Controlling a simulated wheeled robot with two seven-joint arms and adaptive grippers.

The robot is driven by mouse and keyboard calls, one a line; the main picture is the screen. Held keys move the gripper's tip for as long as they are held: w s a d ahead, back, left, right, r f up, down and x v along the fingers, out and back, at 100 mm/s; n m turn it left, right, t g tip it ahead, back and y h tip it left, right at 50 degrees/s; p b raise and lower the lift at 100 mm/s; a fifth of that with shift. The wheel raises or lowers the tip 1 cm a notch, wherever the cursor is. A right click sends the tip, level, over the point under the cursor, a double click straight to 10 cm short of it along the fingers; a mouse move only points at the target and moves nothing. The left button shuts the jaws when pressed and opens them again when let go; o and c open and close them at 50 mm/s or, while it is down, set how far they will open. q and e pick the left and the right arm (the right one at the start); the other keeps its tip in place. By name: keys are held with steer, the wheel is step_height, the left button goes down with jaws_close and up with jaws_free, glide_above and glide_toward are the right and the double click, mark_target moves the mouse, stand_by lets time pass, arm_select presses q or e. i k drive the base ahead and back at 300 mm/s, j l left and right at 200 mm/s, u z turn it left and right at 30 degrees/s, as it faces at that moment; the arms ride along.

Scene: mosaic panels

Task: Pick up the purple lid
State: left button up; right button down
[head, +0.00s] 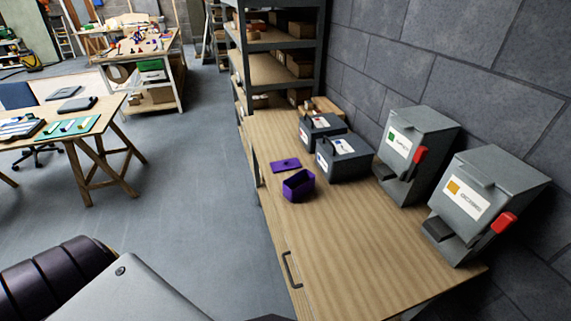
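The purple lid (286,165) is a thin flat rectangle lying on the wooden worktop. It has a small darker mark near its middle. An open purple box (299,185) stands just in front of it, to its lower right, and the two look apart or nearly touching. Neither of my grippers can be seen in the head view. Nothing covers the lid.
The wooden worktop (345,235) is clear in front of the box. Two dark grey bins (343,158) stand right of the lid. Two grey dispensers with red levers (487,200) stand along the wall. A shelf rack (277,70) rises behind. Floor left of the worktop is open.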

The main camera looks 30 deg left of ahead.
mark_target(283, 165)
steer(key=j+z, duration=0.15)
steer(key=j, duration=0.3)
steer(key=k+j+z, duration=0.15)
steer(key=j, duration=0.25)
steer(key=k+j+z, duration=0.15)
steer(key=j, duration=0.25)
steer(key=j+z, duration=0.45)
steer(key=j, duration=0.75)
steer(key=j+z, duration=0.35)
steer(key=j, duration=0.7)
steer(key=i, duration=0.05)
